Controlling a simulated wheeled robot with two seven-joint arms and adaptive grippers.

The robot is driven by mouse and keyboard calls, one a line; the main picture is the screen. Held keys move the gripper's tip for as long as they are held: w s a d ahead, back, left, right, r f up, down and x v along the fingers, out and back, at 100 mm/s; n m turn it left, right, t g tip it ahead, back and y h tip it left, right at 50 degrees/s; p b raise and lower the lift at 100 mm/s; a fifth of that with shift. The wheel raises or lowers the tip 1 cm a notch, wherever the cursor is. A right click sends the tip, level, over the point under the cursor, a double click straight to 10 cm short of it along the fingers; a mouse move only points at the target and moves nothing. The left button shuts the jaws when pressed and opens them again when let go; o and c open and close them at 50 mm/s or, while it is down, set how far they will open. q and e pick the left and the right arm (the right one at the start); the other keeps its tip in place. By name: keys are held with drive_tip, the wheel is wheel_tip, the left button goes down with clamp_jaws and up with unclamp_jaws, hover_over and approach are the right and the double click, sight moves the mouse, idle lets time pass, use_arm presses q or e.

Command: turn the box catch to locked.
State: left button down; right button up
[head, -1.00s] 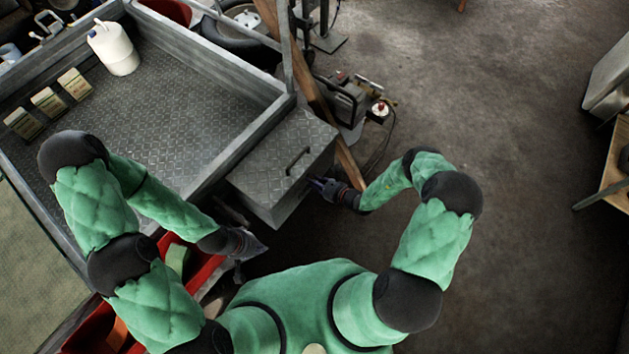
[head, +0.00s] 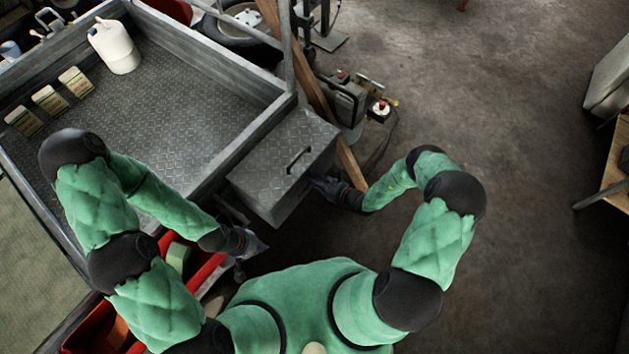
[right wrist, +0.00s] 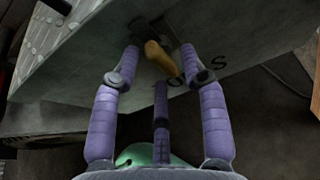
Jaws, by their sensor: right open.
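The grey metal box (head: 288,160) with a tread-plate lid and a bar handle (head: 298,160) stands at the corner of the trailer. In the right wrist view a yellow-brown catch lever (right wrist: 161,59) sits on the box face (right wrist: 110,70), slanting, with dark letters beside it that I cannot fully read. My right gripper (right wrist: 160,66) is open, its purple fingers on either side of the catch and a third finger below. In the head view the right gripper (head: 322,185) is close to the box's front face. My left gripper (head: 255,246) is away at lower left; its jaws are unclear.
The trailer bed (head: 185,110) holds a white jug (head: 113,47) and several small boxes. Red crates (head: 205,272) lie below my left arm. A wooden plank (head: 351,168) and a machine (head: 345,100) stand behind the box.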

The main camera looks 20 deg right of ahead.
drive_tip(key=v, duration=1.1)
drive_tip(key=s+a+n+g+y, duration=0.3)
drive_tip(key=s+a+n+g, duration=0.5)
drive_tip(key=s+a+g, duration=0.15)
drive_tip(key=s+r+n+g+h, duration=0.2)
drive_tip(key=s+n+g+h, duration=0.2)
drive_tip(key=s+n+h, duration=0.55)
drive_tip(key=w+a+r+n+t+y, duration=0.1)
drive_tip(key=w+r+n+t+y, duration=0.1)
drive_tip(key=n, duration=0.6)
wheel_tip(320, 180, up, 2)
drive_tip(key=w+t, duration=0.1)
drive_tip(key=w, duration=0.1)
drive_tip(key=shift+w+a+r, duration=0.15)
drive_tip(key=shift+w+a, duration=0.15)
drive_tip(key=shift+w, duration=0.1)
